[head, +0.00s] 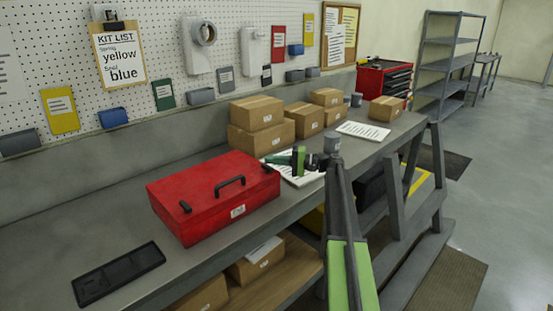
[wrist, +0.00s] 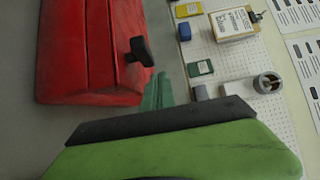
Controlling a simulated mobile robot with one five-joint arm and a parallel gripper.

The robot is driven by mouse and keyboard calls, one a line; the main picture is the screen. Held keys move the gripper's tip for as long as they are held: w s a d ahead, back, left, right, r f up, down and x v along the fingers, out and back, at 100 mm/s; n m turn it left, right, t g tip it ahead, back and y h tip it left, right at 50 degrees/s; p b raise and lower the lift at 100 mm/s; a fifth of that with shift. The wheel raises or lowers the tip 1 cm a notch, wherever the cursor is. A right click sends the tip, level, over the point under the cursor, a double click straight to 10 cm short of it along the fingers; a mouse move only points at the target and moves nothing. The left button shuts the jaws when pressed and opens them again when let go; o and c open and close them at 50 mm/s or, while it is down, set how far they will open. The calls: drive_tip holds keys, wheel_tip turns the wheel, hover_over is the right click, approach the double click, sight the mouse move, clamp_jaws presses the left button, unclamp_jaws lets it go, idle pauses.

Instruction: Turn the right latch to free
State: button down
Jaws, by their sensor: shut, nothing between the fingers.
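A closed red toolbox (head: 215,195) stands on the workbench, with a black handle (head: 230,181) on its lid. A black left latch (head: 185,207) is on its left side. The right latch (head: 268,168) is small and dark at the box's right end. In the wrist view, a black latch (wrist: 141,50), apparently the right one, sticks out from the red toolbox (wrist: 85,50). My gripper (head: 298,158) is shut and empty just right of the toolbox, apart from the latch. Its green fingers (wrist: 158,92) point toward the latch side in the wrist view.
Cardboard boxes (head: 258,112) stand behind the toolbox, near the pegboard. A white sheet (head: 310,176) lies under my gripper. A black tray (head: 118,274) lies at the bench's front left. A kit list (head: 119,55) hangs on the pegboard. Bare bench lies left of the toolbox.

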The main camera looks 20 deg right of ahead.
drive_tip(key=v, duration=1.7)
drive_tip(key=shift+s+d+r+p, duration=0.2)
drive_tip(key=shift+d+r+p, duration=0.1)
drive_tip(key=shift+p, duration=0.15)
